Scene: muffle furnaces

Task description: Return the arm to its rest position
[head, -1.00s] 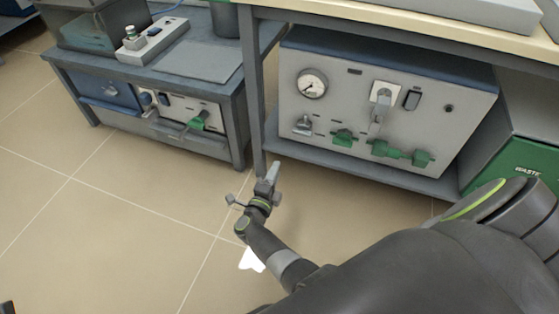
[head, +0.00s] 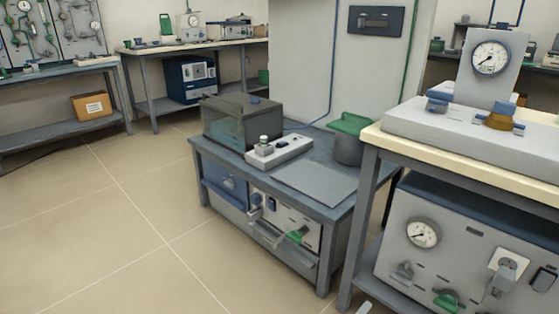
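Only a small pale grey tip, which looks like part of my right gripper (head: 364,307), shows at the bottom edge of the head view, beside the leg of the right-hand bench. The rest of that gripper and arm is below the picture, so whether it is open or shut is hidden. My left gripper is not in view.
A low grey table (head: 329,210) carries a glass-sided box (head: 242,122), a switch block (head: 279,151) and a green-lidded pot (head: 349,141). A gauge panel unit (head: 455,235) sits under the right bench (head: 450,158). Open tiled floor (head: 95,230) lies at left.

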